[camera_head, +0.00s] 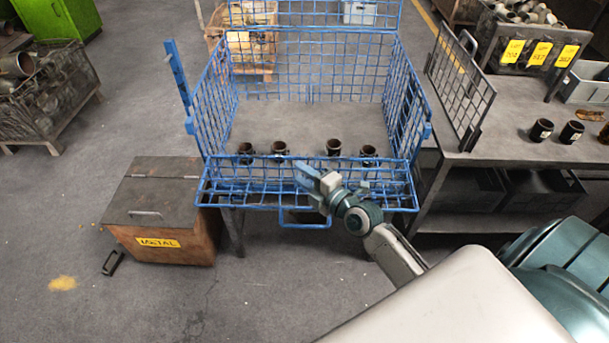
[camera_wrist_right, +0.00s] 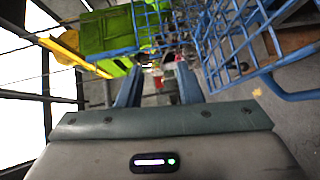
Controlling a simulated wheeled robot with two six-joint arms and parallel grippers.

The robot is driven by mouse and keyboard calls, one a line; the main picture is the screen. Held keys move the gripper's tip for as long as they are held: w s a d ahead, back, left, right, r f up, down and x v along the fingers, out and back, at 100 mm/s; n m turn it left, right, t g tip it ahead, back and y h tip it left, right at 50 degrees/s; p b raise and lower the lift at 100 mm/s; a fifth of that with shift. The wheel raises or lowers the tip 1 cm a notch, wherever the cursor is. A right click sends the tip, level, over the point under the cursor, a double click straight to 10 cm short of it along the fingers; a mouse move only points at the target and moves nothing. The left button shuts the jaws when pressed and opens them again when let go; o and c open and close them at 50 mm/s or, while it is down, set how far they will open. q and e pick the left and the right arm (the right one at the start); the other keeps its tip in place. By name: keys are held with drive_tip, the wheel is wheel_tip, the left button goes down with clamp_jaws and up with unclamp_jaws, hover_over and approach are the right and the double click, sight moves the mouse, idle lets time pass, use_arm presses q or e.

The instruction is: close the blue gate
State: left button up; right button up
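The blue gate (camera_head: 240,190) is the mesh front panel of the blue wire cage (camera_head: 213,105). It is folded down and lies nearly flat along the cage's front, with a loop handle (camera_head: 304,225) at its near edge. My right gripper (camera_head: 306,176) is over the middle of the gate in the head view, its arm coming from the lower right. In the right wrist view its two fingers (camera_wrist_right: 158,88) are apart with nothing between them. Blue mesh (camera_wrist_right: 240,40) shows at the right there. I cannot tell whether the gripper touches the gate. My left gripper is not in view.
Several dark cylindrical parts (camera_head: 333,148) stand inside the cage behind the gate. A metal scrap box (camera_head: 160,210) stands close to the cage's left. A workbench (camera_head: 480,165) with a mesh panel (camera_head: 460,85) is at the right.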

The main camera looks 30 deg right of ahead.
clamp_jaws()
idle(0.4)
idle(0.8)
unclamp_jaws()
drive_tip(key=f+v, duration=0.1)
drive_tip(key=v, duration=0.9)
drive_tip(key=shift+s+r+p, duration=0.4)
drive_tip(key=shift+s+r, duration=0.05)
